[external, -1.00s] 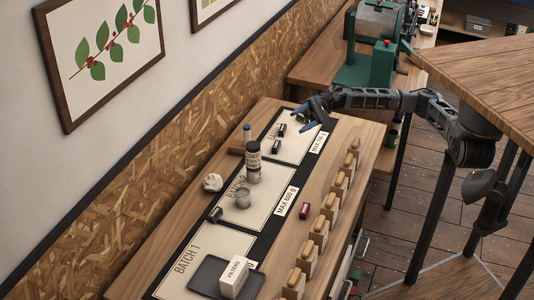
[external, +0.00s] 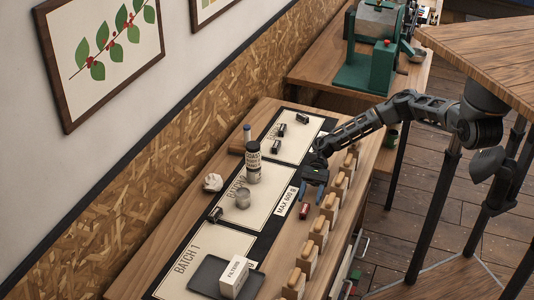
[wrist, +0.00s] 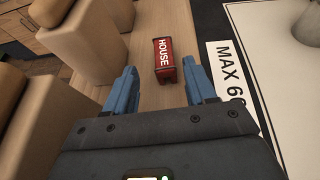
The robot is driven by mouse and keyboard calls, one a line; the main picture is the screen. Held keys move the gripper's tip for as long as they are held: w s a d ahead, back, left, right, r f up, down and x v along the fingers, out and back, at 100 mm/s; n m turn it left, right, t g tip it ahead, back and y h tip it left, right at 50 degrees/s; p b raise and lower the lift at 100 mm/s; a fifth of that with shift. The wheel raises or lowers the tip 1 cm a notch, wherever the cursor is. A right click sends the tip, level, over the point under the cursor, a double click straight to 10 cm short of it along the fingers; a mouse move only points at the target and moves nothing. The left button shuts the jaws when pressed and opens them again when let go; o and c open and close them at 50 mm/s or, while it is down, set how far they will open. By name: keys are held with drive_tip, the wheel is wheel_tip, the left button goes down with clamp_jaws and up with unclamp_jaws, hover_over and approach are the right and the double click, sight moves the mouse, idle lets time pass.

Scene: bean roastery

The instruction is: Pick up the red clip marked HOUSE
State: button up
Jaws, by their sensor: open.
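The red clip (wrist: 164,60) marked HOUSE lies on the wooden table top in the wrist view, just beyond and between my open fingertips. In the external view the red clip (external: 305,211) lies beside the MAX 600 g label, near the row of wooden blocks. My gripper (wrist: 160,85) is open and empty, with blue fingers on either side of the view. In the external view my gripper (external: 313,190) is just behind the clip, above the table, and apart from it.
Pale wooden blocks with brown tops (external: 318,232) line the table's right edge, close to the clip; they fill the left of the wrist view. A white FILTERS box (external: 234,277) is in front.

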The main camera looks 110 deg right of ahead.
sight(305, 207)
drive_tip(key=x, duration=0.1)
drive_tip(key=p+x, duration=0.1)
drive_tip(key=x, duration=0.1)
drive_tip(key=p+x, duration=0.1)
drive_tip(key=shift+w+a+r, duration=0.1)
drive_tip(key=shift+w+r, duration=0.25)
drive_tip(key=shift+w, duration=0.05)
drive_tip(key=shift+w+a+f, duration=0.35)
drive_tip(key=shift+f, duration=0.05)
drive_tip(key=shift+c, duration=0.4)
drive_tip(key=c, duration=0.9)
drive_tip(key=shift+r, duration=0.15)
drive_tip(key=shift+c, duration=0.2)
